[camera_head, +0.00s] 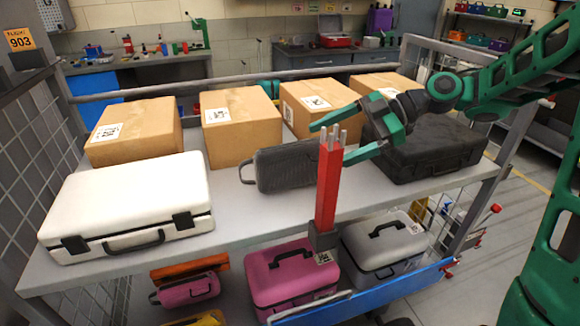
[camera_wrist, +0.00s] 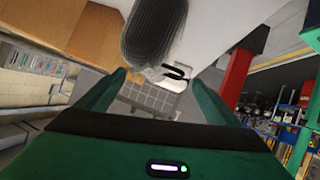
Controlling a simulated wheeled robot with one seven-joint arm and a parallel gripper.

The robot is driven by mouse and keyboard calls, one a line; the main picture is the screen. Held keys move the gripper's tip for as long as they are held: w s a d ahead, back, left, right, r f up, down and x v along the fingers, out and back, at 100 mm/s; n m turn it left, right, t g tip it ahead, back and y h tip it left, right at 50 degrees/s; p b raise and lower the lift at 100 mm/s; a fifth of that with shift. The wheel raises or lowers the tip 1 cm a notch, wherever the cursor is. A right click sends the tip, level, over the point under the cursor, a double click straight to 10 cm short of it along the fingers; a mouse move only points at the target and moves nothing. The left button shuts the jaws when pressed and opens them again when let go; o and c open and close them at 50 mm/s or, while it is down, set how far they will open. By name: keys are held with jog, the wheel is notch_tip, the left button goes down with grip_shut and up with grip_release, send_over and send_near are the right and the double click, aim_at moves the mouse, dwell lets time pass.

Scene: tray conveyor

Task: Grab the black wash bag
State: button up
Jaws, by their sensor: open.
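The black wash bag (camera_head: 285,167) lies on the upper shelf, between the white case and the black case. It is a dark, rounded, ribbed pouch with a small loop at its left end. A red post hides part of its right end. My gripper (camera_head: 329,143) is open and empty, reaching in from the right at the bag's right end. In the wrist view the bag (camera_wrist: 150,28) is beyond the spread fingertips (camera_wrist: 160,80), not between them.
A red post (camera_head: 328,185) with grey prongs stands close in front. The white case (camera_head: 130,205) is left and the black case (camera_head: 425,150) right. Cardboard boxes (camera_head: 240,125) stand behind. A pink case (camera_head: 290,275) and grey case (camera_head: 383,248) are below. Bare shelf (camera_head: 235,205) shows left of the bag.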

aim_at(293, 157)
jog(key=x, duration=0.9)
jog(key=shift+w+r, duration=0.15)
jog(key=shift+w, duration=0.1)
jog(key=shift+c, duration=0.5)
jog(key=c, duration=1.3)
